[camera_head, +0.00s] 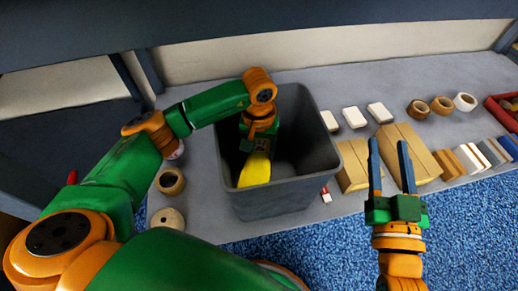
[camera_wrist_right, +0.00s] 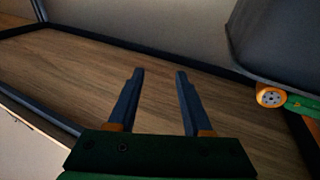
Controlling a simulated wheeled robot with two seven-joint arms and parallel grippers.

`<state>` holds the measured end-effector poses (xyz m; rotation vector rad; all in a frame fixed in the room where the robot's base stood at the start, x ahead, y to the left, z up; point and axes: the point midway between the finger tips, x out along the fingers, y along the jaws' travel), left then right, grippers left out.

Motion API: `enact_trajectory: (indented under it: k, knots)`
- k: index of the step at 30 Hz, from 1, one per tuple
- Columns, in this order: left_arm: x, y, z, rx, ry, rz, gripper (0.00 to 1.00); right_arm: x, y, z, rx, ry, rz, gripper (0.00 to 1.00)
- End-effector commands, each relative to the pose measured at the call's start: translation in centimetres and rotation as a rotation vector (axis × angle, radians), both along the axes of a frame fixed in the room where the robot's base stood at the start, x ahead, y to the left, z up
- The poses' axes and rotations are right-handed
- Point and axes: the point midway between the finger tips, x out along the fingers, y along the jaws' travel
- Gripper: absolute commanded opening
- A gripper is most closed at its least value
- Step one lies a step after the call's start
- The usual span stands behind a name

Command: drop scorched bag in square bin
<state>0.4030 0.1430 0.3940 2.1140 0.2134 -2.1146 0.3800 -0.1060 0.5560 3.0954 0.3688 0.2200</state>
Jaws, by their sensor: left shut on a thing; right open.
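A yellow bag (camera_head: 255,170) hangs inside the mouth of the dark grey square bin (camera_head: 265,200) in the head view. No scorch mark can be made out on it. My left gripper (camera_head: 258,148) reaches down into the bin and is shut on the bag; its fingertips are partly hidden. My right gripper (camera_head: 390,165) is open and empty, to the right of the bin and in front of the cartons. In the right wrist view its two fingers (camera_wrist_right: 153,100) stand apart with nothing between them.
Flat tan cartons (camera_head: 405,145) and white boxes (camera_head: 355,117) lie right of the bin. A red tray (camera_head: 500,115) is at the far right. Blue carpet (camera_head: 330,245) in front is clear.

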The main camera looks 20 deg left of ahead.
Motion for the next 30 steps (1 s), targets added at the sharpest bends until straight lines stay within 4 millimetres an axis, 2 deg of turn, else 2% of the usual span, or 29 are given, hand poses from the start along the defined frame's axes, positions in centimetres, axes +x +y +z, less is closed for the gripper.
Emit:
enact_trajectory:
  k: [16,17,20,30]
  knots:
    - [0.0,0.0,-0.2,0.0,0.0,0.0,0.11,-0.3,0.2,1.4,0.017,-0.073,0.007,0.5]
    - [0.0,0.0,-0.2,0.0,0.0,0.0,0.72,-0.3,0.2,1.4,0.017,-0.073,0.007,0.5]
    - [0.0,0.0,-0.2,0.0,0.0,0.0,0.99,-0.3,0.2,1.4,0.016,-0.072,0.008,0.5]
    - [0.0,0.0,-0.1,0.0,0.0,0.0,0.99,-0.2,0.2,1.1,0.014,-0.054,0.007,0.5]
